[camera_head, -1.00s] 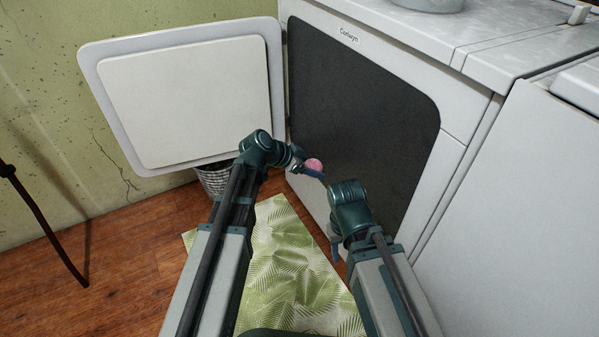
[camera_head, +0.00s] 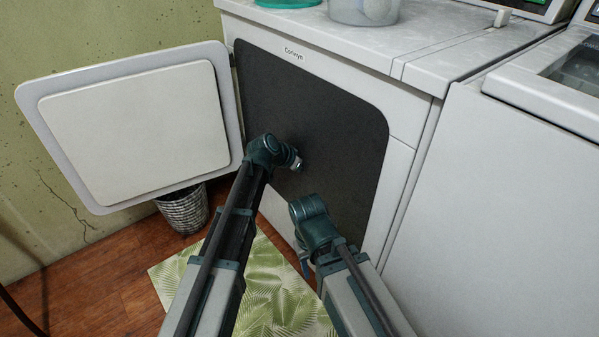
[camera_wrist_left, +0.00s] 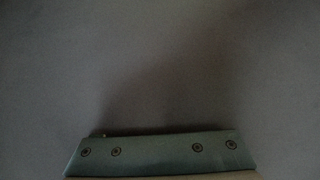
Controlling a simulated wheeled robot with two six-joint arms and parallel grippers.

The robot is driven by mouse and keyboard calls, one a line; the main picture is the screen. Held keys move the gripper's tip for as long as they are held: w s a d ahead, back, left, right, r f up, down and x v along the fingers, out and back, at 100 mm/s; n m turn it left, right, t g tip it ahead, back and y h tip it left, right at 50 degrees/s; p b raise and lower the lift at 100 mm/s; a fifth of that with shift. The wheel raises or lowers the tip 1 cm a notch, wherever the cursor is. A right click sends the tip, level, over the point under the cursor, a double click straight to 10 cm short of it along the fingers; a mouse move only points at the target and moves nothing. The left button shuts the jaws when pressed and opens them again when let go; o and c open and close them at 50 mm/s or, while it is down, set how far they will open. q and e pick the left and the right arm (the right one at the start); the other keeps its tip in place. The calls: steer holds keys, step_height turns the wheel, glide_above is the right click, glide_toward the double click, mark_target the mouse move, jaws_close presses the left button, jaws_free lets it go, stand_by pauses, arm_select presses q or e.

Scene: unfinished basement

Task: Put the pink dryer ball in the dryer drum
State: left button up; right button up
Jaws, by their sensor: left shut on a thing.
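The dryer (camera_head: 395,115) stands open, its white door (camera_head: 130,125) swung out to the left. Its dark opening (camera_head: 320,110) fills most of the front. My left arm reaches to this opening; the gripper's wrist end (camera_head: 297,163) shows against the dark. Its fingertips and the pink dryer ball are hidden in the head view. The left wrist view shows a teal gripper part (camera_wrist_left: 155,153) before a plain dark grey surface, with no ball visible. My right gripper (camera_head: 305,262) is low in front of the dryer, mostly hidden behind its own wrist, so its jaws cannot be made out.
A wire-like basket (camera_head: 184,210) stands below the door. A leaf-patterned mat (camera_head: 265,290) lies on the wooden floor. A clear tub (camera_head: 363,10) and a green dish (camera_head: 289,3) are on the dryer top. A white washer (camera_head: 500,210) stands at the right.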

arm_select(q)
steer(key=w+d, duration=0.2)
steer(key=d, duration=0.1)
steer(key=w+d, duration=0.2)
steer(key=d, duration=0.1)
steer(key=w+d, duration=0.3)
steer(key=shift+d, duration=0.35)
steer(key=o, duration=1)
steer(key=shift+o, duration=0.2)
steer(key=shift+a+r, duration=0.1)
steer(key=p+v, duration=0.9)
steer(key=v, duration=0.4)
steer(key=shift+s+a+r, duration=0.1)
steer(key=shift+s+r, duration=0.05)
steer(key=shift+r, duration=0.1)
steer(key=shift+a, duration=0.1)
